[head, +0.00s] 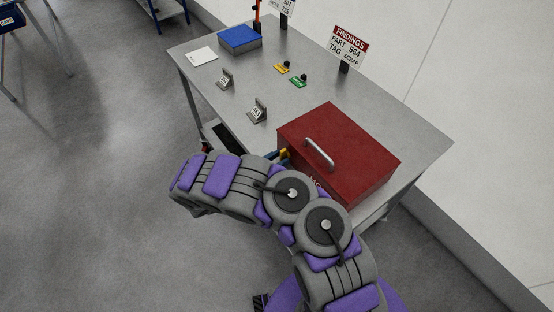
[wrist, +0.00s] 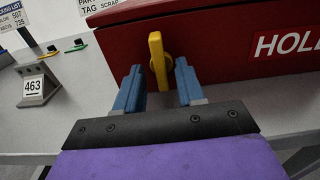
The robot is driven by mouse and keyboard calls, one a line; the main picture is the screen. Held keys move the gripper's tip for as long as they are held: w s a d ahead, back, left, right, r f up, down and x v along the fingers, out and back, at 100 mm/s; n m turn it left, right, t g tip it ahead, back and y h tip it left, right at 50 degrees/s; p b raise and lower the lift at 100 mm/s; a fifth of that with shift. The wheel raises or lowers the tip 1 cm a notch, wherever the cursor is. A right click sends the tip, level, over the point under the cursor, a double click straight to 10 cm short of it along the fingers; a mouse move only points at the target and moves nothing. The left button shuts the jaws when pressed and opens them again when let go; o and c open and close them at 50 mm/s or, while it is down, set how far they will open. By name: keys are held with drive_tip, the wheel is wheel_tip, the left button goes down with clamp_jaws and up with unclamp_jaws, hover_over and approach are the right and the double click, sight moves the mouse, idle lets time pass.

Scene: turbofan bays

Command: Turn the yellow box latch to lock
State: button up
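The red box (head: 338,150) with a silver handle on its lid sits closed near the table's right end. Its front, lettered "HOL", fills the upper right of the wrist view (wrist: 245,50). The yellow latch (wrist: 158,60) stands upright on that front face. My gripper (wrist: 160,85) is open, with one blue finger on each side of the latch's lower part. The right finger is close to the latch; I cannot tell whether it touches. In the head view a bit of the yellow latch (head: 284,153) shows, and my arm hides most of the box front.
The grey table (head: 400,115) holds a blue bin (head: 239,39), a white sheet (head: 201,56), small number stands (head: 257,110), yellow and green tags (head: 298,81), and a findings sign (head: 347,47). Open floor lies left of the table. A wall is behind it.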

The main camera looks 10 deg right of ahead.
drive_tip(key=p+v, duration=0.2)
drive_tip(key=v, duration=1.5)
drive_tip(key=shift+a, duration=0.25)
drive_tip(key=shift+d, duration=0.1)
drive_tip(key=s+d+r+m+g+y, duration=0.1)
drive_tip(key=s+d+r+m+g, duration=0.1)
drive_tip(key=d+r+m+g, duration=0.7)
drive_tip(key=s+d+r+m+g+y, duration=0.25)
drive_tip(key=d+r+m, duration=0.25)
drive_tip(key=d+r, duration=0.9)
drive_tip(key=s+d+r+m+g+y, duration=0.1)
drive_tip(key=s+r+m+y, duration=0.2)
drive_tip(key=s, duration=0.4)
drive_tip(key=s+d+r+m+y, duration=0.1)
drive_tip(key=s+r+m+y, duration=0.15)
drive_tip(key=s, duration=0.45)
drive_tip(key=s+a+m+t+y, duration=0.3)
drive_tip(key=s+a+y, duration=0.4)
drive_tip(key=s, duration=0.5)
drive_tip(key=shift+a+f+t+y, duration=0.3)
drive_tip(key=shift+a+f+t, duration=0.05)
drive_tip(key=shift+a, duration=0.5)
